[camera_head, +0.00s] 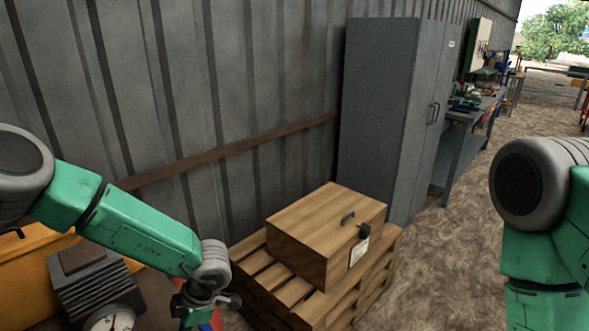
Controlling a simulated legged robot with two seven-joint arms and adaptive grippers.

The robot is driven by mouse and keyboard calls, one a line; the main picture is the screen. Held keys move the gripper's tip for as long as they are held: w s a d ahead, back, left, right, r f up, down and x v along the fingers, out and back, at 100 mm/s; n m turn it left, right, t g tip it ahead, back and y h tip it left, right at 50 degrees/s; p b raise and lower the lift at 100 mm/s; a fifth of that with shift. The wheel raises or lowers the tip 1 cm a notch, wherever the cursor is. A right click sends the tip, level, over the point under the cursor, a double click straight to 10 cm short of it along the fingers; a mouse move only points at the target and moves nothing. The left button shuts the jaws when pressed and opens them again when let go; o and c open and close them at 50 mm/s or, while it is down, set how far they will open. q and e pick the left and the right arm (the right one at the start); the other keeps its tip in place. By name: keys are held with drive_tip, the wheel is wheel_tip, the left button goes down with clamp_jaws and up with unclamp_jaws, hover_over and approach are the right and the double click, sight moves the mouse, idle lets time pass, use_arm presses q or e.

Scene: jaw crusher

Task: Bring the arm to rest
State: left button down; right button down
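My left arm (140,230) comes in from the left, green with grey joints, and slopes down toward the bottom centre. Its gripper (196,312) is at the bottom edge, small, dark and partly cut off, so I cannot tell whether it is open or shut. A small red and blue patch shows just below it. My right arm (545,230) is at the right edge with its grey joint and green link pointing down. My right gripper is out of view.
A wooden box (315,250) with a handle and tag sits on a pallet stack (350,305), right of my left gripper. A grey cabinet (385,120) and workbench (470,125) stand behind. An orange machine (25,275) with a gauge (110,320) is at lower left. Dirt floor (450,250) is clear.

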use_arm(q)
drive_tip(key=s+a+f+m+t+b, duration=0.2)
drive_tip(key=s+f+m+t+b, duration=0.25)
drive_tip(key=s+f+m, duration=0.7)
drive_tip(key=s+f+m+g+h+b, duration=0.1)
drive_tip(key=s+m+g+h+b, duration=0.1)
drive_tip(key=s+m, duration=1.1)
drive_tip(key=s+g+h, duration=0.1)
drive_tip(key=s+h, duration=0.1)
drive_tip(key=shift+s+a+h, duration=0.25)
drive_tip(key=shift+a+h, duration=0.05)
drive_tip(key=shift+f+m, duration=0.1)
drive_tip(key=shift+m, duration=0.15)
